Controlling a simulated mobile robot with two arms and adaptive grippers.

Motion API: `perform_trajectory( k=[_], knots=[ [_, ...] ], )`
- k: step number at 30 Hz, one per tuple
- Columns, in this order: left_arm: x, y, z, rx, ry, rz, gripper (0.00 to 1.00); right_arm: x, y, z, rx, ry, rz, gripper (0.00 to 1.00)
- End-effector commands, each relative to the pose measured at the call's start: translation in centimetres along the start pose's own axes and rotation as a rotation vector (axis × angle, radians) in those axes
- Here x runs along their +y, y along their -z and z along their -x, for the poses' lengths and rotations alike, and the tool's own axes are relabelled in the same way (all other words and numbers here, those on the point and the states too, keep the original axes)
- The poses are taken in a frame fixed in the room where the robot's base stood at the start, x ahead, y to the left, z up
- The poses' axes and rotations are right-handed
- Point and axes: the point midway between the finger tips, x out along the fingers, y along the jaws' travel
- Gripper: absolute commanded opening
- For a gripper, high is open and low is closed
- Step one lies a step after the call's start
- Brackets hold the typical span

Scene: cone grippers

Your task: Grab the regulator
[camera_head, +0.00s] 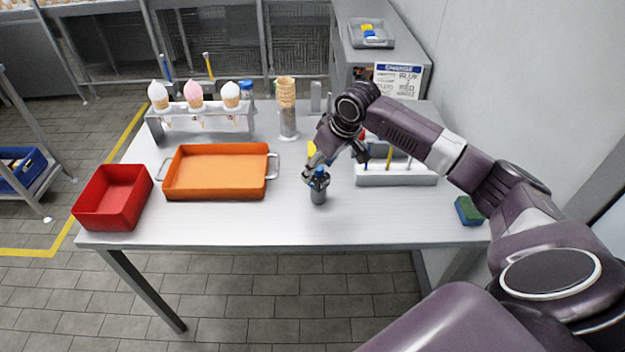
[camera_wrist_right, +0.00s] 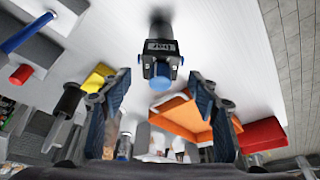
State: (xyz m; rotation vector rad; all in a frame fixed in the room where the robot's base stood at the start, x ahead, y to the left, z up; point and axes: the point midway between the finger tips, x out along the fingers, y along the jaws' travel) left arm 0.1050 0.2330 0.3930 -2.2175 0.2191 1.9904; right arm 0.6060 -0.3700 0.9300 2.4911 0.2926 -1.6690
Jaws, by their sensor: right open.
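The regulator (camera_head: 319,187) is a small dark grey cylinder with a blue top, standing upright near the front middle of the white table. It also shows in the right wrist view (camera_wrist_right: 160,50), with a dark body, a printed label and a blue knob. My right gripper (camera_head: 331,167) is just behind and above the regulator. In the right wrist view its two fingers (camera_wrist_right: 152,92) are spread wide, with the regulator centred ahead of the gap and nothing held. My left gripper is not in view.
An orange tray (camera_head: 218,191) and a red bin (camera_head: 112,212) stand to the left. A cone rack (camera_head: 185,124) is behind the tray. A grey holder with tools (camera_head: 397,178) is right of the regulator; a green-blue sponge (camera_head: 468,210) lies at the right edge. The table front is clear.

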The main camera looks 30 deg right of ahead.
Motion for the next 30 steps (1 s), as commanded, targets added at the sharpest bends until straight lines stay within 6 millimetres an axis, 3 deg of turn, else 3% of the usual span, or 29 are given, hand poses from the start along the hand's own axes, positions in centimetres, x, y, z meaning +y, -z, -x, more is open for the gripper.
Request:
perform_trajectory(
  k=[3, 9, 16, 25, 30],
  knots=[
    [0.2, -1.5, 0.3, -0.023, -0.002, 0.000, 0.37, -0.1, -0.1, -1.4, -0.004, 0.002, 0.000, 0.55],
    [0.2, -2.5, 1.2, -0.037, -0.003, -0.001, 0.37, 0.0, -0.3, -3.7, -0.005, 0.001, -0.001, 0.55],
    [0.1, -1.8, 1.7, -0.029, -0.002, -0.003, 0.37, 0.1, -0.4, -6.7, -0.003, 0.001, 0.000, 0.55],
    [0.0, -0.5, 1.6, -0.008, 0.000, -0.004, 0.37, 0.1, -0.4, -7.2, -0.001, -0.001, 0.002, 0.55],
    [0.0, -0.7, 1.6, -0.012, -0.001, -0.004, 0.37, 0.1, -0.4, -7.2, -0.001, 0.000, 0.001, 0.37]
  ],
)
